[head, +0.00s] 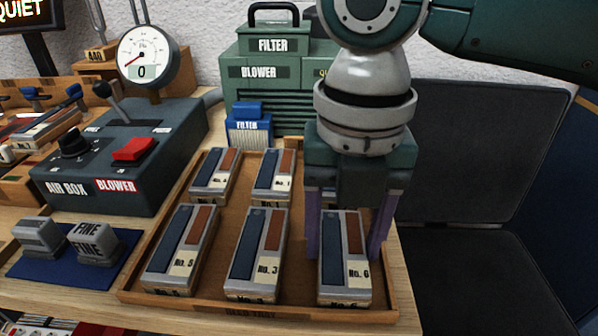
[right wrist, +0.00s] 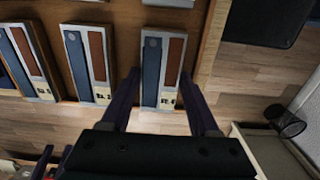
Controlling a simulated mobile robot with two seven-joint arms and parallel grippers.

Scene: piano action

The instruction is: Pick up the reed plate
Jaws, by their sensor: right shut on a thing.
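Several reed plates, each grey with a blue and a brown strip and a number label, lie in a wooden tray (head: 128,298). My right gripper (head: 345,256) points down at the tray's front right, its purple fingers on either side of the No. 6 reed plate (head: 343,284). It is shut on this plate, which also shows between the fingers in the right wrist view (right wrist: 163,62). I cannot tell whether the plate is clear of the tray. The No. 3 plate (head: 257,254) is just left, the No. 5 plate (head: 181,250) further left.
Left of the tray stand the air box (head: 110,165) with lever and red switch, and grey blocks on a blue mat (head: 52,267). Behind are a green blower (head: 265,80) and a small blue filter (head: 248,125). A dark chair (head: 470,170) stands right of the table edge.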

